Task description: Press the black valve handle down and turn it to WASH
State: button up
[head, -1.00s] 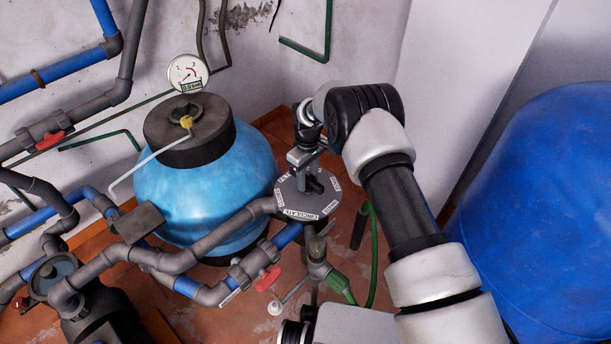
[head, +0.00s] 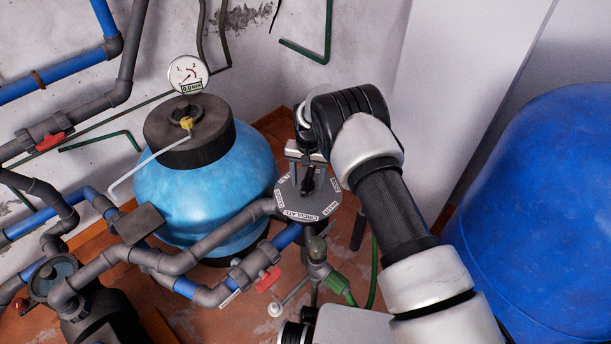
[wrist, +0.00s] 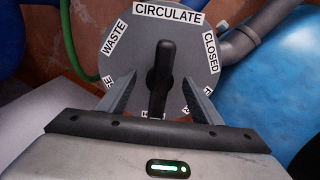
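The black valve handle (wrist: 160,75) stands on a grey round valve plate (wrist: 193,58). In the wrist view its free end points toward the CIRCULATE label (wrist: 167,13). WASTE is at upper left and CLOSED at upper right. The lower labels are partly hidden by my fingers and gripper body, and I cannot read WASH. My gripper (wrist: 158,80) is open, one finger on each side of the handle, with visible gaps. In the head view, my gripper (head: 307,168) is over the far part of the valve plate (head: 310,206), with the dark handle (head: 308,184) between its fingers.
A blue filter tank (head: 200,190) with a black top stands left of the valve. Grey and blue pipes with a red lever (head: 268,280) run below left. A sight glass (head: 317,248) and green hose hang in front. A large blue barrel (head: 550,210) stands at right.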

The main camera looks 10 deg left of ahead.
jog(key=shift+r, duration=0.1)
jog(key=shift+r+p, duration=1.55)
jog(key=shift+r, duration=1.95)
